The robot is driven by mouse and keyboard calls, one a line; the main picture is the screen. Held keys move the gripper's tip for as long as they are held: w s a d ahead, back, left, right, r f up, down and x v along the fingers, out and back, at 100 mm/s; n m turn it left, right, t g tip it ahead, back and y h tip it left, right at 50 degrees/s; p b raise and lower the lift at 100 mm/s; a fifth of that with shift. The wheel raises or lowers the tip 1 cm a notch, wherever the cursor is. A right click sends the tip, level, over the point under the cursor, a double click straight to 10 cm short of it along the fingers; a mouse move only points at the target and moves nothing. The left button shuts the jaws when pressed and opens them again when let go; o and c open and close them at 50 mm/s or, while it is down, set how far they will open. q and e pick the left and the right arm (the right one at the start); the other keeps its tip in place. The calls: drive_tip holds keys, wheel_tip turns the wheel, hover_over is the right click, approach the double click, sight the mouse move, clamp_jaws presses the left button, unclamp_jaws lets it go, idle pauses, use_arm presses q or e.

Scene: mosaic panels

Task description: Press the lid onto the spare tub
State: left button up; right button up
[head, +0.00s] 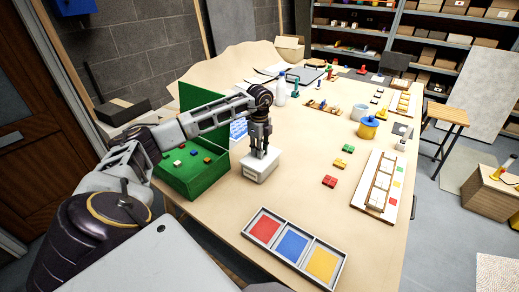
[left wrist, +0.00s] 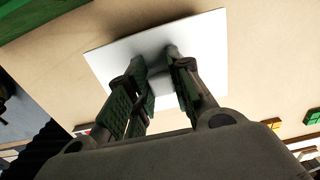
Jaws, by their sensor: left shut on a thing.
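The spare tub (head: 250,175) is a small white box with a label on its front, on the table near the open green case. The white lid (head: 269,163) lies over its top; I cannot tell whether it is pressed fully down. My left gripper (head: 259,153) points down and is shut on the lid, around its middle. In the left wrist view the lid (left wrist: 205,45) is a pale square under the fingertips (left wrist: 159,58); it hides the tub. My right gripper is not in view.
The green case (head: 190,183) with small coloured pieces stands close on the left. A tray with red, blue and yellow sections (head: 250,237) lies in front. Red tiles (head: 329,181), a blue-lidded yellow pot (head: 367,132) and a mosaic panel (head: 362,206) are on the right. Bare table (head: 300,205) lies between.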

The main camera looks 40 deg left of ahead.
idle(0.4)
use_arm(q)
drive_tip(key=o, duration=0.9)
drive_tip(key=shift+o, duration=0.2)
drive_tip(key=o, duration=0.5)
drive_tip(key=shift+c, duration=0.2)
drive_tip(key=shift+r, duration=0.15)
drive_tip(key=shift+r+p, duration=2.55)
drive_tip(key=shift+r, duration=0.8)
clamp_jaws()
